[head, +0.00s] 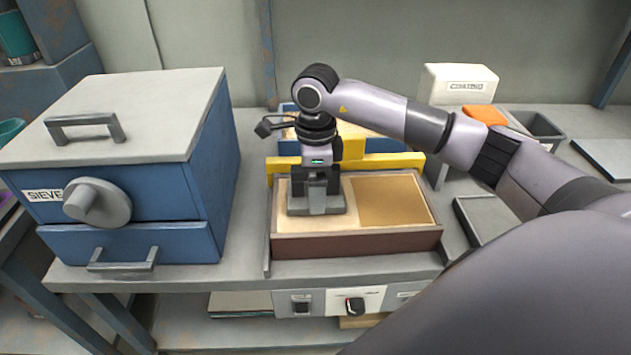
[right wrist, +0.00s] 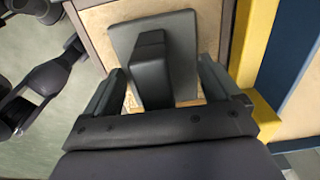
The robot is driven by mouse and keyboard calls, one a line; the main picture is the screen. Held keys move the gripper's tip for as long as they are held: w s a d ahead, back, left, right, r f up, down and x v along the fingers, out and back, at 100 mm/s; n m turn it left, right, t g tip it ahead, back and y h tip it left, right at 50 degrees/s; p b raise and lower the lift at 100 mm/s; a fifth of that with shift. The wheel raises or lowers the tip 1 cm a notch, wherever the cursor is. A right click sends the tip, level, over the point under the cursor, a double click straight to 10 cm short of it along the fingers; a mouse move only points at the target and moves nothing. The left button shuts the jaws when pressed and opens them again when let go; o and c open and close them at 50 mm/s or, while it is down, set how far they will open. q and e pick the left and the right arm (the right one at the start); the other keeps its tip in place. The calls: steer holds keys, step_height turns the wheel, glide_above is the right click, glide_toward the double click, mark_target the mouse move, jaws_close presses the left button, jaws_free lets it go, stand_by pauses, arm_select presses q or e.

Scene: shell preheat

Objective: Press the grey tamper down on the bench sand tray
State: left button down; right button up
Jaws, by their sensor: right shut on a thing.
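The bench sand tray (head: 357,246) has a brown wooden frame and stands at the middle front of the bench. Its sand is pale at the left and golden at the right. The grey tamper (head: 317,205), a flat plate with a block handle, is upright over the pale left part. I cannot tell whether its plate touches the sand. My right gripper (head: 317,182) comes down from above and is shut on the tamper's handle. In the right wrist view the dark handle (right wrist: 152,70) stands between the fingers of my right gripper (right wrist: 165,90). My left gripper is not in view.
A yellow bar (head: 395,161) runs along the tray's back, with a blue-sided tray (head: 288,146) behind it. A blue sieve cabinet (head: 110,190) stands left. A grey shallow tray (head: 480,215), an orange block (head: 485,115) and a white box (head: 458,84) are right.

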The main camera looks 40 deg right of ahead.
steer(key=shift+f+b, duration=0.35)
steer(key=shift+f, duration=0.15)
stand_by(1.1)
steer(key=shift+r+p, duration=2.55)
steer(key=shift+r, duration=1.1)
steer(key=shift+f, duration=0.1)
